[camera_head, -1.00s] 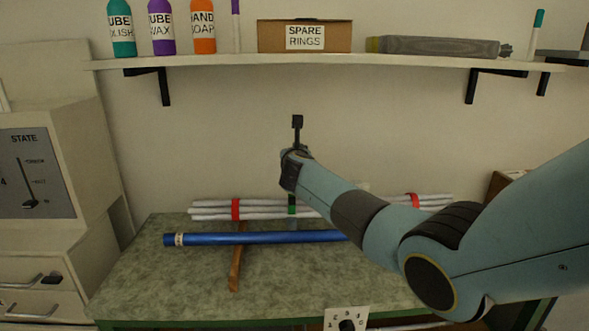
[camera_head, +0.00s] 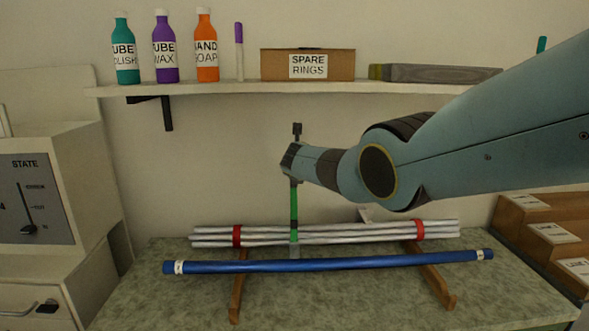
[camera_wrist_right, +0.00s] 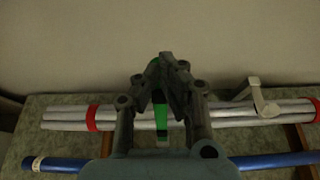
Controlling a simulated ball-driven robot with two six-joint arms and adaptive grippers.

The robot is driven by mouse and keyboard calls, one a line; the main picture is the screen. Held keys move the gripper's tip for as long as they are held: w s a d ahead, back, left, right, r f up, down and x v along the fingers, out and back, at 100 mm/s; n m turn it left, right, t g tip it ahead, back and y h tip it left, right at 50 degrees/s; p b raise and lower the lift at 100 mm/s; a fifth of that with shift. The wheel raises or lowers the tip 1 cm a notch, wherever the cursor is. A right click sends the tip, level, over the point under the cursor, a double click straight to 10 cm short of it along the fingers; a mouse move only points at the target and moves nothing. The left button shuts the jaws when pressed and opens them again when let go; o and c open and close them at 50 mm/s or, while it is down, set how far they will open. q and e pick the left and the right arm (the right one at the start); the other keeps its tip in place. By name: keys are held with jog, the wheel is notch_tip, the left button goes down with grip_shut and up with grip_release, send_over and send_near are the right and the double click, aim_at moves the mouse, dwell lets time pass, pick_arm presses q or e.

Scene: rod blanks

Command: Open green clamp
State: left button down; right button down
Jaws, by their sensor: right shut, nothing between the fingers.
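The green clamp (camera_head: 294,208) shows as an upright green bar at the middle of a bundle of pale rods (camera_head: 345,235). Its grey lower end shows in front of the rods. My right gripper (camera_head: 290,160) is shut and empty at the upper part of the green bar, hiding some of it. A black block on a thin stem (camera_head: 297,129) shows just above the gripper. In the right wrist view, the green clamp (camera_wrist_right: 160,110) is right behind the shut fingers (camera_wrist_right: 165,75); I cannot tell whether they touch. My left gripper is out of view.
Red bands (camera_head: 237,236) hold the bundle near both ends. A long blue tube (camera_head: 330,265) lies in front across wooden supports (camera_head: 237,298). A shelf (camera_head: 270,88) with bottles and a box (camera_head: 307,65) runs above. A machine (camera_head: 35,190) stands left and wooden bins (camera_head: 545,245) right.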

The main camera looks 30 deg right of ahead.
dwell(0.7)
jog(key=v, duration=1.2)
jog(key=shift+r, duration=0.1)
dwell(0.5)
